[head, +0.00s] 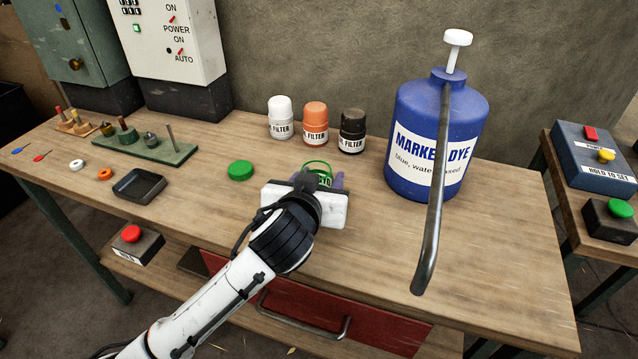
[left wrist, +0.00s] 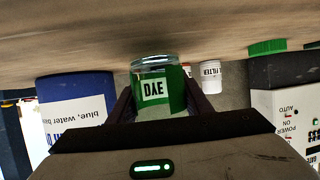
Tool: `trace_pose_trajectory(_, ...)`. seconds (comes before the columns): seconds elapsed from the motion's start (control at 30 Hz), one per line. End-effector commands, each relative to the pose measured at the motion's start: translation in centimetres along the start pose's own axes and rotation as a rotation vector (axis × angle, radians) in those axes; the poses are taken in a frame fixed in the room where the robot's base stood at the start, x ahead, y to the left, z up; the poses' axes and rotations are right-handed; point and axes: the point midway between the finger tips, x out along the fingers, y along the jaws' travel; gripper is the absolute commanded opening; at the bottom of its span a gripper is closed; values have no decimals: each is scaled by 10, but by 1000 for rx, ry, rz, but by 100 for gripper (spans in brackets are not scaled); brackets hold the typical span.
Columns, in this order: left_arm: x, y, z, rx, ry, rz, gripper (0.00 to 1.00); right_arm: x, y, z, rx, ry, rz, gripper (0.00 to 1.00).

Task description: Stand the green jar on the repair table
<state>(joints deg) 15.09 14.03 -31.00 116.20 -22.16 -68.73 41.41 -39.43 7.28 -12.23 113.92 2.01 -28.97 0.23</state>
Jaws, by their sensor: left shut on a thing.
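My left gripper (head: 322,183) is over the middle of the repair table (head: 380,265), shut on the green jar (head: 318,166). In the head view the gripper hides most of the jar; its green rim and part of a label show. The left wrist view, with the tabletop along its top, shows the jar (left wrist: 176,90) between the two fingers. It has a white label, green contents and a clear glass end towards the tabletop. I cannot tell whether the jar touches the table. My right gripper is not in view.
A green lid (head: 240,170) lies left of the jar. White (head: 281,118), orange (head: 315,122) and black (head: 352,130) filter canisters stand behind. The table's front right is largely clear.

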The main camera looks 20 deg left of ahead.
Motion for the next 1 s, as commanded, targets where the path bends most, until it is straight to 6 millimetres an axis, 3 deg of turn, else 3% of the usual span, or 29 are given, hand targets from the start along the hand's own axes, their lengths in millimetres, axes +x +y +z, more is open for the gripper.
trace_pose_trajectory(0.47, 4, 0, 11, -1, 1, 0, 23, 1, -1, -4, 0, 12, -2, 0)
trace_pose_trajectory(0.5, 4, 0, 11, -1, 0, 0, 48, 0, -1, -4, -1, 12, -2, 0)
trace_pose_trajectory(0.6, 4, 0, 10, 0, 1, 0, 64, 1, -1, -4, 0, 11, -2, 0)
trace_pose_trajectory(1.0, -2, 0, 7, -1, 0, 2, 64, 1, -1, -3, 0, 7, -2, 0)
